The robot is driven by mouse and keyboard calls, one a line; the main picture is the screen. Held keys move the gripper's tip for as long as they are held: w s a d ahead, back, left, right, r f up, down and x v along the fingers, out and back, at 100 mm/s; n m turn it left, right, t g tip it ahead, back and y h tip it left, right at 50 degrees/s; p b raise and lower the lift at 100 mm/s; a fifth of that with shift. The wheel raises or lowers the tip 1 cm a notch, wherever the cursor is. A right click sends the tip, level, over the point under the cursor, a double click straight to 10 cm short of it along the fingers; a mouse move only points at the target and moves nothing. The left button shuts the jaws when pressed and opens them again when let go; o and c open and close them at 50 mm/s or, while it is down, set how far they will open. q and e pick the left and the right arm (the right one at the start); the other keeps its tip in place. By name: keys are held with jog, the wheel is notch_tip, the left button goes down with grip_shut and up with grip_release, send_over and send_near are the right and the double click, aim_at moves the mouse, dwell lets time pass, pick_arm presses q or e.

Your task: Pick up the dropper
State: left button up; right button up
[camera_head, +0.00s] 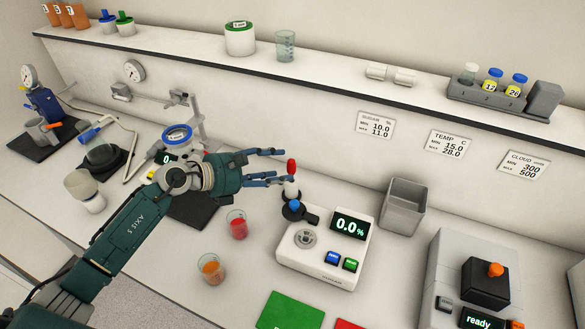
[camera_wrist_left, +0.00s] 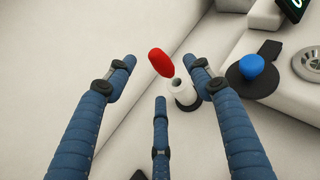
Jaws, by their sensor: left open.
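The dropper (camera_head: 291,167) shows as a red bulb standing up from a small white holder with a dark base (camera_head: 290,190); its lower part is hidden in the holder. In the left wrist view the red bulb (camera_wrist_left: 161,61) appears just beyond the finger tips, with the holder (camera_wrist_left: 183,92) below it. My left gripper (camera_head: 279,166) is open and empty, its blue fingers pointing right toward the bulb from its left side. I cannot tell whether any finger touches it. My right gripper is not in view.
A white meter reading 0.0 % (camera_head: 322,249) with a blue-knobbed part (camera_head: 294,208) stands close to the holder. Cups of red (camera_head: 237,224) and orange (camera_head: 211,268) juice stand in front of the arm. A grey bin (camera_head: 404,207) is to the right. The back shelf (camera_head: 330,64) runs above.

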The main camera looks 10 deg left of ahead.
aim_at(290, 166)
pick_arm(q)
jog(key=p+x, duration=0.2)
jog(key=x, duration=0.2)
jog(key=shift+w+d+r, duration=0.1)
jog(key=shift+w+r, duration=0.05)
jog(key=shift+w, duration=0.05)
jog(key=shift+w+d+f, duration=0.25)
jog(key=shift+d+f, duration=0.05)
jog(key=shift+a, duration=0.1)
jog(key=shift+c, duration=0.3)
jog(key=c, duration=0.8)
